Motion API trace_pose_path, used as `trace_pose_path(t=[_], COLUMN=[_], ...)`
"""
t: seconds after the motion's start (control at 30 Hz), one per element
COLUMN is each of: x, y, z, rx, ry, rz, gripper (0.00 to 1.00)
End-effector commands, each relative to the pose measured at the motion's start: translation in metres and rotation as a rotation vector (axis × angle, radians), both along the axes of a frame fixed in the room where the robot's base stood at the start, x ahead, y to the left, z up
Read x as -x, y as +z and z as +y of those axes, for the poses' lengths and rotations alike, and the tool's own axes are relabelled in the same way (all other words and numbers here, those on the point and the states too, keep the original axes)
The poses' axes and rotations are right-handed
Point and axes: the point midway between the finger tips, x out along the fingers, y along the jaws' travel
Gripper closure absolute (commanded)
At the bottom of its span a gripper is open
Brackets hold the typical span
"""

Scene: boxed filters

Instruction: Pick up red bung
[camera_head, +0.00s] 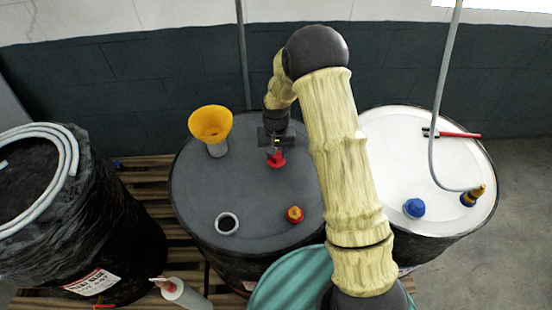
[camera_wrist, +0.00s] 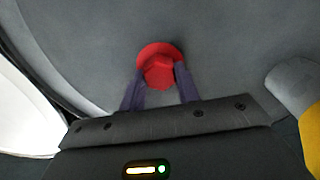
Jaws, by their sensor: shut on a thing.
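The red bung (camera_head: 276,159) is at the fingertips of my gripper (camera_head: 275,148), over the grey top of the middle drum (camera_head: 250,205). In the wrist view the red bung (camera_wrist: 160,68) has a round flange and a smaller raised knob. The two fingers of my gripper (camera_wrist: 160,80) are shut on its sides. I cannot tell whether the bung touches the drum top or is just above it. An open hole with a pale rim (camera_head: 227,223) is in the drum top at the front left.
A yellow funnel (camera_head: 210,125) stands left of my gripper. The white drum (camera_head: 385,135) at right bears a blue cap (camera_head: 414,208), a hose fitting (camera_head: 472,196) and a red-handled tool (camera_head: 455,134). A black-wrapped drum (camera_head: 90,230) stands left.

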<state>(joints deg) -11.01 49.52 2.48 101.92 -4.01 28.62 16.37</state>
Motion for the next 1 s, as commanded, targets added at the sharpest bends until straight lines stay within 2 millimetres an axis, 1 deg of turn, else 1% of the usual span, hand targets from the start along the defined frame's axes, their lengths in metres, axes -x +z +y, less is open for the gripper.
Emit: trace_pose_path(t=[0.23,0.37,0.53,0.83,0.9,1.0], x=[0.000,-0.001,-0.001,-0.001,-0.001,0.000], y=[0.001,0.007,0.028,0.082,0.091,0.099], z=[0.000,0.000,0.000,0.000,0.000,0.000], rx=[0.000,0.000,-0.001,-0.002,-0.002,-0.001], ry=[0.000,0.000,0.000,0.000,0.000,0.000], rz=[-0.001,-0.001,-0.005,-0.005,-0.002,-0.001], gripper=[0.90,0.90,0.90,0.90,0.90,0.90])
